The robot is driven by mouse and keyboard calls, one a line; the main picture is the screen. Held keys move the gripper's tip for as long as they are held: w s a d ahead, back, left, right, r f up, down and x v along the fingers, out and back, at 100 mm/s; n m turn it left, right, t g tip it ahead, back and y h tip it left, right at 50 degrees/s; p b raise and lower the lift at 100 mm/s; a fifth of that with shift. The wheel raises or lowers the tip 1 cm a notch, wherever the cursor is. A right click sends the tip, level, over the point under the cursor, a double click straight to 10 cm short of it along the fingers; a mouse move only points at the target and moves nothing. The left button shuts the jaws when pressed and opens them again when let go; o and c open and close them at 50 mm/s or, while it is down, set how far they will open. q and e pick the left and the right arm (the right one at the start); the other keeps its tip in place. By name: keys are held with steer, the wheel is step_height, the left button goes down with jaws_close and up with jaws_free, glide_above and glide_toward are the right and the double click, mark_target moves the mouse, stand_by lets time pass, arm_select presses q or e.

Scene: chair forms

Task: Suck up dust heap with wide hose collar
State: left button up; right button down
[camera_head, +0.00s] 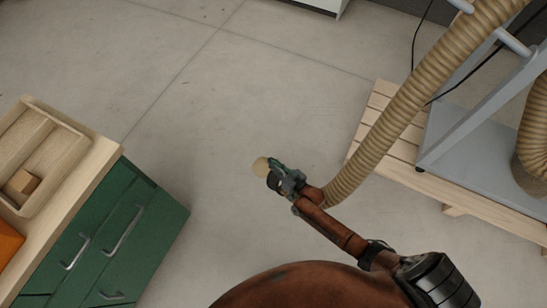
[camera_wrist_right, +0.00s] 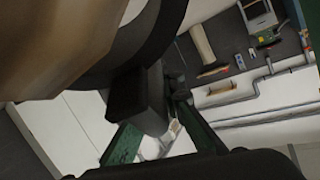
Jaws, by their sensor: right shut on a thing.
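My right gripper (camera_head: 276,178) is over the open floor, shut on the dark wide hose collar (camera_head: 272,183). In the right wrist view a dark curved rim (camera_wrist_right: 165,45) and a large tan body (camera_wrist_right: 60,45) fill the upper left, close to my green fingers. Most of the collar is hidden by the gripper. I cannot make out a dust heap. My left gripper is not in view.
A green drawer cabinet (camera_head: 125,235) with a wooden tray (camera_head: 45,150) on top stands at the left. A slatted wooden pallet (camera_head: 385,150) carries a blue-grey machine frame (camera_head: 470,140) at the right. The grey concrete floor (camera_head: 225,110) between them is clear.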

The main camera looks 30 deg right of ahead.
arm_select(q)
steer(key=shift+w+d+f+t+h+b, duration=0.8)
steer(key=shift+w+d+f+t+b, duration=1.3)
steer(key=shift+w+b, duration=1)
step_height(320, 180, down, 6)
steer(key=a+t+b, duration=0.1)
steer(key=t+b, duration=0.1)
steer(key=b, duration=0.2)
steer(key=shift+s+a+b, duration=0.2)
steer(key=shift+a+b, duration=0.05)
steer(key=shift+b, duration=0.1)
arm_select(e)
steer(key=w+d+f+m+h, duration=0.1)
steer(key=w+f, duration=0.8)
steer(key=f, duration=0.4)
steer(key=shift+w+d+f, duration=0.35)
steer(key=shift+w+d, duration=0.05)
